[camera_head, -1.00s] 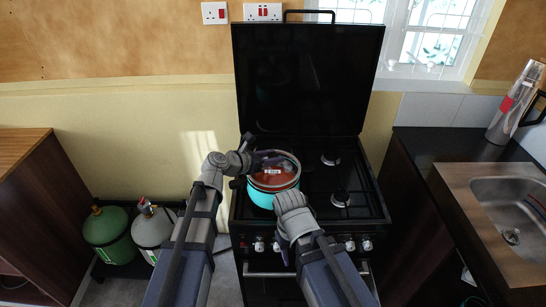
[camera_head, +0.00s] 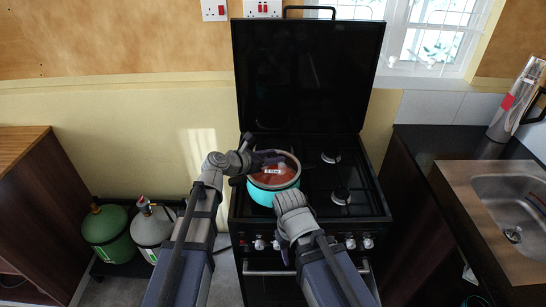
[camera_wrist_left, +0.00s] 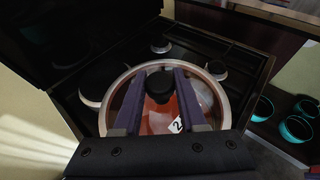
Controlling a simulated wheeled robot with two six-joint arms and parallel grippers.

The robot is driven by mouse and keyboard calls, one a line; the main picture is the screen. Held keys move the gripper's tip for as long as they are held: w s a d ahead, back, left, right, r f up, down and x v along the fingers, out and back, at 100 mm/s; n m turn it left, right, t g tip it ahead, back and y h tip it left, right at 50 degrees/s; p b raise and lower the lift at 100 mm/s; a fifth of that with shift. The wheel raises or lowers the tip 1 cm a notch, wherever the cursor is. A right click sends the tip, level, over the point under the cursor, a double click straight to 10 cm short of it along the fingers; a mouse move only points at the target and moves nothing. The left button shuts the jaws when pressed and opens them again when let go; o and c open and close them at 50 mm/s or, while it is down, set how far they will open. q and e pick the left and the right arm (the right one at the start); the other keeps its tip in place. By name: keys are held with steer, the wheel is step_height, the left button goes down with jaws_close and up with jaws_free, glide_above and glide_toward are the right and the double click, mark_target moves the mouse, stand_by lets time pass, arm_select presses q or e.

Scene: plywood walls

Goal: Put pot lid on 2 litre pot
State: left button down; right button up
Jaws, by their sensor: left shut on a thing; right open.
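The turquoise 2 litre pot (camera_head: 262,195) stands on the front left of the black stove. The glass pot lid (camera_wrist_left: 212,96) has a pale rim and a black knob (camera_wrist_left: 159,84). My left gripper (camera_head: 272,158) is shut on the knob, with a purple finger on each side of it in the left wrist view (camera_wrist_left: 158,90). The lid is over the pot, close to its rim; I cannot tell whether it touches all round. A red surface and a white label marked 2 show through the glass. My right gripper (camera_head: 290,200) is open, close to the pot's front right side.
The stove (camera_head: 352,205) has free burners to the right of the pot, and its black cover (camera_head: 305,80) stands upright behind. A counter with a sink (camera_head: 515,205) is at the right. Gas cylinders (camera_head: 108,232) stand on the left. Turquoise cups (camera_wrist_left: 296,128) show in the wrist view.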

arm_select(q)
steer(key=shift+f+b, duration=0.4)
steer(key=shift+f, duration=0.05)
steer(key=shift+c, duration=1.9)
jaws_free()
steer(key=p+v, duration=0.2)
steer(key=v, duration=0.5)
steer(key=shift+r+p, duration=0.15)
steer(key=shift+p, duration=0.25)
steer(key=shift+s+a+r, duration=0.1)
steer(key=shift+s+a, duration=0.15)
steer(key=shift+a, duration=0.05)
